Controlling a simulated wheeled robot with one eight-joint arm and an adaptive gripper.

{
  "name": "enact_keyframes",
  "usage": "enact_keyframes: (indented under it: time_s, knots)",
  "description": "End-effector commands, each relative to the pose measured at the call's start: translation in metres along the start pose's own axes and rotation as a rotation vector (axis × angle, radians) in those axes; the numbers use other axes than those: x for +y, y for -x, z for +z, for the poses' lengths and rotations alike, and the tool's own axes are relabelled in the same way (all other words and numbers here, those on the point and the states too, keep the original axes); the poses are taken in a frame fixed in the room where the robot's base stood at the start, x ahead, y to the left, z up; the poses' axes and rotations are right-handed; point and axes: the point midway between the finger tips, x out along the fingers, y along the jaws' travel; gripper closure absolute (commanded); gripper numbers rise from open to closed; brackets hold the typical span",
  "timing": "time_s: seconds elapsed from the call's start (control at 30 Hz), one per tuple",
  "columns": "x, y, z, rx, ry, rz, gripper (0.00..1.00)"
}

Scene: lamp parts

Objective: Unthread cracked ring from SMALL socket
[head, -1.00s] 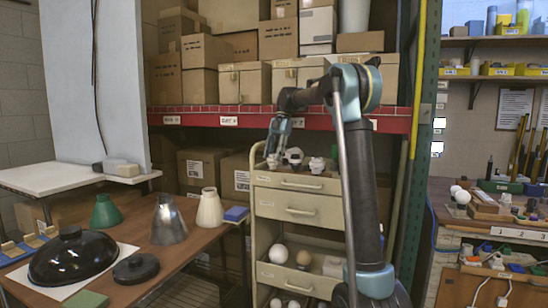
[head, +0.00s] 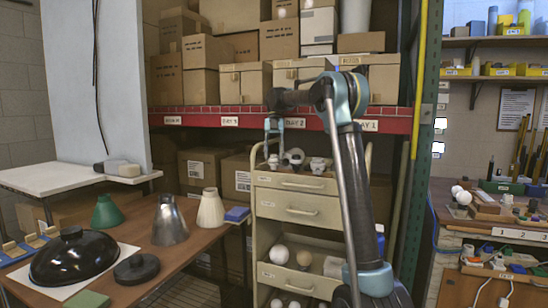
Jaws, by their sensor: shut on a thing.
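My gripper (head: 273,154) points straight down over the left end of the cart top. It is shut on a small pale part (head: 272,161) there, taken as the cracked ring on the small socket. Ring and socket are too small to tell apart, and any crack is not visible. To its right on the cart top are a larger white-and-dark fitting (head: 294,157) and another small white fitting (head: 317,164). Both stand apart from my gripper.
The beige drawer cart (head: 297,197) holds white globes (head: 279,254) on its lower shelf. The wooden table (head: 193,243) at left carries lamp shades (head: 169,221) and a black dome (head: 71,257). A red shelf beam (head: 200,119) runs behind my arm.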

Motion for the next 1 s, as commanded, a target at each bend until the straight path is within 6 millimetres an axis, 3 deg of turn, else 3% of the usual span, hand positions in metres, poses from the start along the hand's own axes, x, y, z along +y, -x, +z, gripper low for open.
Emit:
enact_keyframes:
  time_s: [0.23,0.53,0.57,0.63,1.0]
  knots:
    - [0.002,0.0004,0.0013,-0.003,0.204,-0.086,0.91]
    - [0.0017,0.0004,0.0012,-0.002,0.236,-0.099,0.91]
    - [0.0017,0.0004,0.0012,-0.002,0.236,-0.099,0.6]
    - [0.0018,0.0004,0.0011,-0.002,0.236,-0.099,0.47]
    - [0.0031,0.0002,0.0001,-0.001,0.22,-0.09,0.47]
